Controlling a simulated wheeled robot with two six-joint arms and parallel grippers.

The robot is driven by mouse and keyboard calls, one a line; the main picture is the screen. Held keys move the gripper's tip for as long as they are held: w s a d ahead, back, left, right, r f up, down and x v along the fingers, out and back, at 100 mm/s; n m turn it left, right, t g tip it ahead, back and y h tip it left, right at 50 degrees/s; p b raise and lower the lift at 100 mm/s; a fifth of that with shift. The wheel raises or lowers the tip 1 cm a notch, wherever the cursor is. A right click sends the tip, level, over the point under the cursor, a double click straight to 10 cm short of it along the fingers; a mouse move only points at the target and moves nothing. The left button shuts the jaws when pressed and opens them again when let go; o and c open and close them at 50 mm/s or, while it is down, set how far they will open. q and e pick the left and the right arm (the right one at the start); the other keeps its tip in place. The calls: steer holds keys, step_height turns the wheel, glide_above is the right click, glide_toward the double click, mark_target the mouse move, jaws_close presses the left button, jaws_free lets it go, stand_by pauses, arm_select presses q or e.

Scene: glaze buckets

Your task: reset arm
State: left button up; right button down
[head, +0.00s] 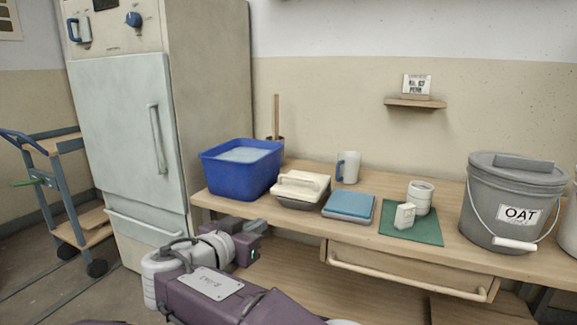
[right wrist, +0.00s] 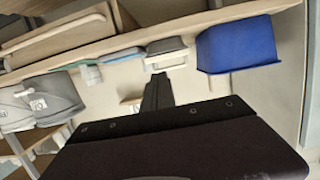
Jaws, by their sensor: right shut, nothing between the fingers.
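My right gripper (head: 250,240) is at the lower middle left of the head view, at the end of my purple-grey right arm. It is in front of the bench, lower in the picture than the blue tub. In the right wrist view the dark fingers (right wrist: 158,90) are together with nothing between them. That view is upside down, with the bench along its top. The gripper's tips are hard to make out in the head view. My left gripper is not in view.
The wooden bench (head: 375,252) holds a blue tub (head: 240,175), a lidded box (head: 301,188), blue sponge-like slabs (head: 349,207), a mug (head: 348,167), a green mat (head: 428,232) and a grey OAT bucket (head: 500,205). A fridge (head: 125,130) and trolley (head: 60,170) stand left.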

steer(key=w+d+r+m+g+h+p, duration=0.1)
steer(key=w+d+r+m+h+p, duration=0.1)
steer(key=d, duration=0.6)
steer(key=w+d+r+m+g+h+p, duration=0.1)
steer(key=w+d+r, duration=0.15)
steer(key=d, duration=0.55)
steer(key=s+d+f+m+g+p, duration=0.1)
steer(key=s+d+f+g+p, duration=0.15)
steer(key=d, duration=0.45)
steer(key=s+d+f+g+p, duration=0.2)
steer(key=s+d+f+g, duration=0.15)
steer(key=d, duration=0.35)
steer(key=s+d+f+n+g+y+p, duration=0.1)
steer(key=s+d+f+g+y+p, duration=0.2)
steer(key=s+f, duration=0.6)
steer(key=s+a+f+n+g+y, duration=0.3)
steer(key=s+a+f+n+y, duration=0.3)
steer(key=s+f, duration=0.55)
arm_select(q)
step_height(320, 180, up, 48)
steer(key=p, duration=3.7)
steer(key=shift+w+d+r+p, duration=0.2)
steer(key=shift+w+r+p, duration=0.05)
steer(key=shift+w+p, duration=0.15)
arm_select(e)
step_height(320, 180, up, 39)
steer(key=a+n+t, duration=0.1)
steer(key=shift+w+a+n, duration=0.3)
steer(key=shift+w+n, duration=0.1)
steer(key=shift+w, duration=0.05)
